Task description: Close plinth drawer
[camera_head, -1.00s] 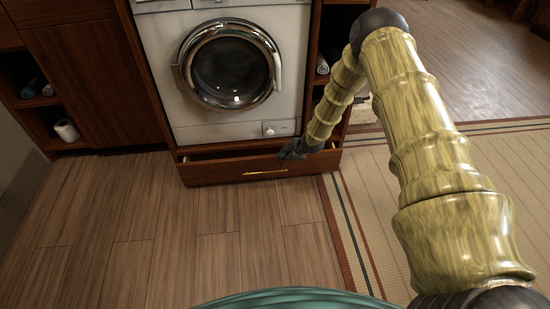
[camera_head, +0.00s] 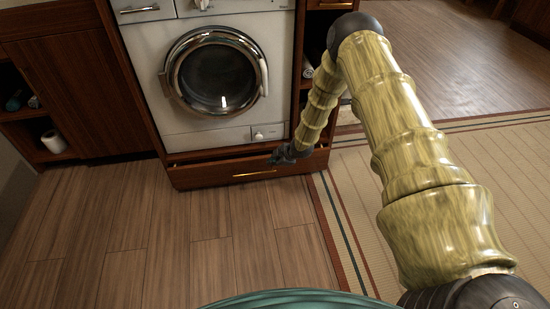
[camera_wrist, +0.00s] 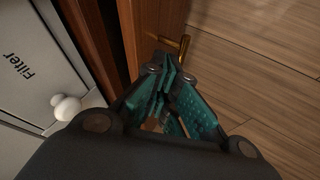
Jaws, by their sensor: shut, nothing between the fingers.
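The plinth drawer (camera_head: 212,175) is a dark wood drawer under the washing machine. It is part way open, with a dark gap between its front and the machine. A brass handle (camera_head: 254,174) is on its front and also shows in the wrist view (camera_wrist: 184,46). My gripper (camera_head: 283,156) is at the drawer's top edge, to the right of the handle. In the wrist view, my gripper's teal-padded fingers (camera_wrist: 170,76) are shut and empty, close to the drawer front (camera_wrist: 150,28). I cannot tell whether they touch it.
The white washing machine (camera_head: 212,85) stands above the drawer, and its white knob (camera_wrist: 66,107) shows in the wrist view. Open shelves (camera_head: 38,130) are at the left. A striped rug (camera_head: 400,190) lies at the right. The wood floor in front is clear.

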